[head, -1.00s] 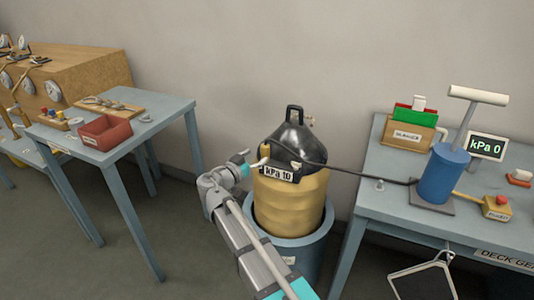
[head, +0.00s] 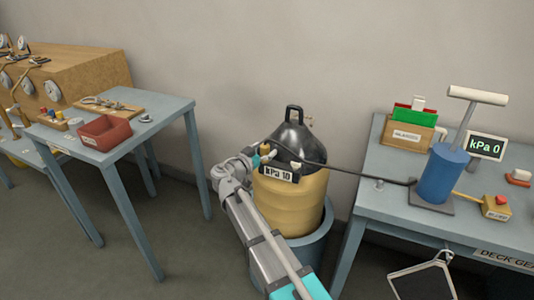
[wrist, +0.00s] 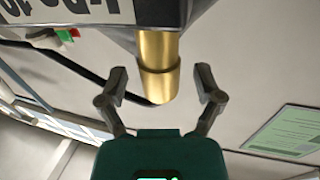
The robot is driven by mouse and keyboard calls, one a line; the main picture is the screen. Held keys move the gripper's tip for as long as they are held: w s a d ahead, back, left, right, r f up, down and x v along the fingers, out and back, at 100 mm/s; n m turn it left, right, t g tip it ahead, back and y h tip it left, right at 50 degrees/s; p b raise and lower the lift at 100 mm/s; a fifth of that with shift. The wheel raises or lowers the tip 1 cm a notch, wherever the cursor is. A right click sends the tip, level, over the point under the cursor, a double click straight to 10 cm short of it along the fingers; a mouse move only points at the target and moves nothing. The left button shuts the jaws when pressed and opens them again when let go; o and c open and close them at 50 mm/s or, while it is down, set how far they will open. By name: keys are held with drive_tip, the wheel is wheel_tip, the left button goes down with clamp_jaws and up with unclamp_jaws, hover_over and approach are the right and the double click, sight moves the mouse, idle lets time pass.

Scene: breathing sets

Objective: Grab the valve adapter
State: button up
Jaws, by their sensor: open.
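The valve adapter looks to be the brass cylinder (wrist: 158,55), in two stepped sections, which sticks out from the dark top of the yellow ribbed bag unit (head: 290,200). In the head view its brass end (head: 265,149) shows small beside the black cap (head: 292,142). My gripper (wrist: 161,84) is open, with one finger on each side of the brass cylinder's end. A gap shows between each finger and the brass. In the head view my gripper (head: 262,160) is at the unit's left side, partly hidden by my arm.
A black hose (head: 345,174) runs from the unit to a blue pump (head: 443,173) on the right table (head: 380,205). The unit stands in a blue-grey tub (head: 310,250). A left table (head: 160,112) holds a red bin (head: 104,132). Floor between is clear.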

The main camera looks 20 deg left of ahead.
clamp_jaws()
idle(0.3)
drive_tip(key=shift+r, duration=0.15)
drive_tip(key=shift+r+p, duration=0.95)
drive_tip(key=shift+p, duration=0.1)
drive_tip(key=s+d+r+p, duration=0.4)
drive_tip(key=s+r+p, duration=0.7)
drive_tip(key=s, duration=0.2)
drive_tip(key=shift+s, duration=0.2)
drive_tip(key=shift+f, duration=0.1)
